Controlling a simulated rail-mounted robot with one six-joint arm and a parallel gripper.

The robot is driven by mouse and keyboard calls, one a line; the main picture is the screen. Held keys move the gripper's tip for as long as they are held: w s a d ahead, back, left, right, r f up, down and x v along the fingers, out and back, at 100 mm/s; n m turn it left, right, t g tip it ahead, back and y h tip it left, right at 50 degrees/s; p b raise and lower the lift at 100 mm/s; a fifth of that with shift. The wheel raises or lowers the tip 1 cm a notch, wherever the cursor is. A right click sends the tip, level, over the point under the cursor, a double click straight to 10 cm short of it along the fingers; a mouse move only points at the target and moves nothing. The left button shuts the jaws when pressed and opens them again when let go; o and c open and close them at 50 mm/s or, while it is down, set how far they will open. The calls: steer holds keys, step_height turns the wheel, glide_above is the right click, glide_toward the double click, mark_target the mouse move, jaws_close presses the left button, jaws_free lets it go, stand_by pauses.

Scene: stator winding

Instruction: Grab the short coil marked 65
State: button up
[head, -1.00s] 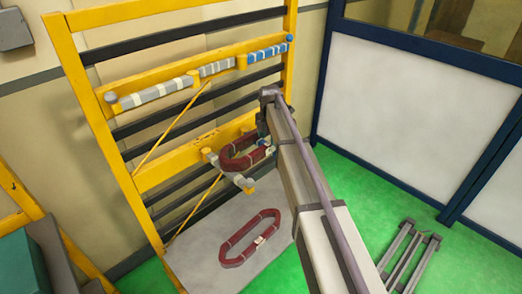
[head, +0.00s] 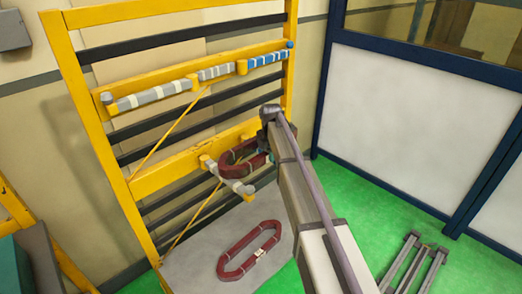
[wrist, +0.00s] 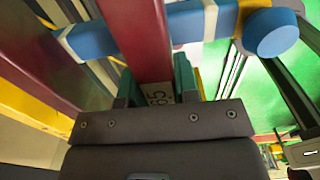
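A dark red oblong coil (head: 228,165) hangs on the lower pegs of the yellow rack in the head view. In the wrist view its red bar (wrist: 140,35) runs toward my gripper (wrist: 158,88), and a pale label reading 65 (wrist: 158,97) faces the camera there. The teal fingers stand on either side of the labelled end. I cannot tell whether they press on it. In the head view the end of my arm hides the coil's right end.
Another red coil (head: 248,250) lies on the grey base plate. The yellow rack (head: 160,178) has a blue-ended peg (wrist: 270,35) close to the gripper, beside the coil. A grey metal frame (head: 415,262) stands on the green floor at right.

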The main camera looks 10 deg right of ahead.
jaws_close()
stand_by(0.3)
step_height(320, 180, up, 10)
steer(key=p, duration=1)
steer(key=shift+r, duration=0.1)
